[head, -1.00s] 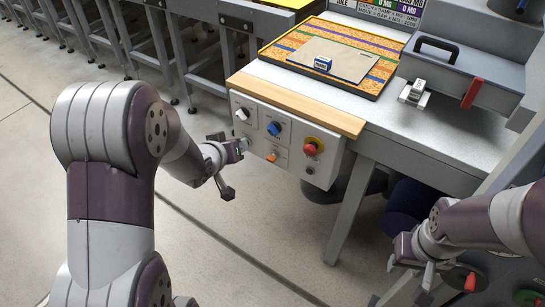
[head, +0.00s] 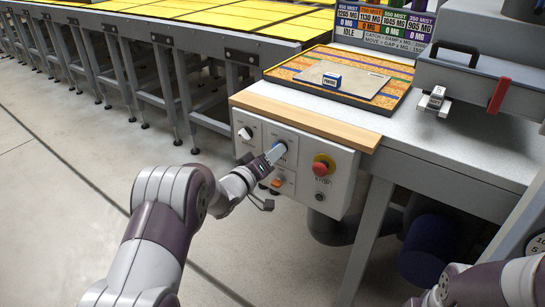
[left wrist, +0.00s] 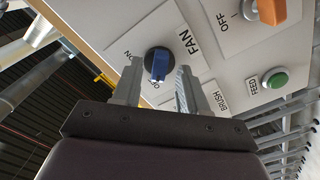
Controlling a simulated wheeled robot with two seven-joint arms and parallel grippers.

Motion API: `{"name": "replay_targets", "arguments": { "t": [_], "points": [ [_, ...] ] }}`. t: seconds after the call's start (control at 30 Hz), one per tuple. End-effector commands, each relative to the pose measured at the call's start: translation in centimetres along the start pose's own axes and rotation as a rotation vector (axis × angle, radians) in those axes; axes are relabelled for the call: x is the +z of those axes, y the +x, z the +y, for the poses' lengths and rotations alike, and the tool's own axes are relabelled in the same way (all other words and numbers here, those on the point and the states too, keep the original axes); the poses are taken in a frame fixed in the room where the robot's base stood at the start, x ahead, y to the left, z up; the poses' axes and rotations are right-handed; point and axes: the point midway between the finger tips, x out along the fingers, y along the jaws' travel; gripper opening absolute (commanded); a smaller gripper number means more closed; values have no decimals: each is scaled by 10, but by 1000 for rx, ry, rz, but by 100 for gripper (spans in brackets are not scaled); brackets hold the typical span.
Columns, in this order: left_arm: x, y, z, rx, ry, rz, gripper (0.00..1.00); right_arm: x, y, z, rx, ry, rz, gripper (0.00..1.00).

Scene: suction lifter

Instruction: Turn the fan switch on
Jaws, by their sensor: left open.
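The fan switch (left wrist: 158,60) is a blue rotary knob on a white plate lettered FAN. It sits on the front control panel (head: 338,190) under the bench's wooden edge. My left gripper (left wrist: 158,82) is open, with one finger on each side of the knob in the left wrist view. Small gaps seem to show between fingers and knob; contact cannot be told. In the head view the left gripper (head: 274,155) reaches the panel and covers much of the knob. My right arm shows at the lower right, its fingers out of frame.
Beside the fan knob are a white knob (head: 245,133), an orange switch (head: 278,181) and a red emergency button (head: 323,165). A green FEED button (left wrist: 276,80) shows in the wrist view. Above is the bench with a tray (head: 300,67). Open floor lies left.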

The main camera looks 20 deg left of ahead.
Motion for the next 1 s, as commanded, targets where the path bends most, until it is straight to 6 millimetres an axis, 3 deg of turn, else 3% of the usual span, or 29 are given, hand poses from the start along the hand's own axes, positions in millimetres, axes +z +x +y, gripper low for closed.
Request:
{"name": "replay_targets", "arguments": {
  "t": [0.3,0.33,0.4,0.47,0.77,1.0],
  "points": [
    [0,4,0,-1,0,0,43,0,0,0,0,0,0,43],
    [0,4,0,-1,0,0,39,0,0,0,0,0,0,43],
    [0,4,0,-1,0,0,16,0,0,0,0,0,0,43],
    [0,4,0,-1,0,0,0,0,0,0,0,0,0,43],
    [0,4,0,-1,16,0,0,0,1,0,0,0,0,43],
    [0,4,-1,0,123,0,0,1,5,0,0,0,0,43]
  ]
}}
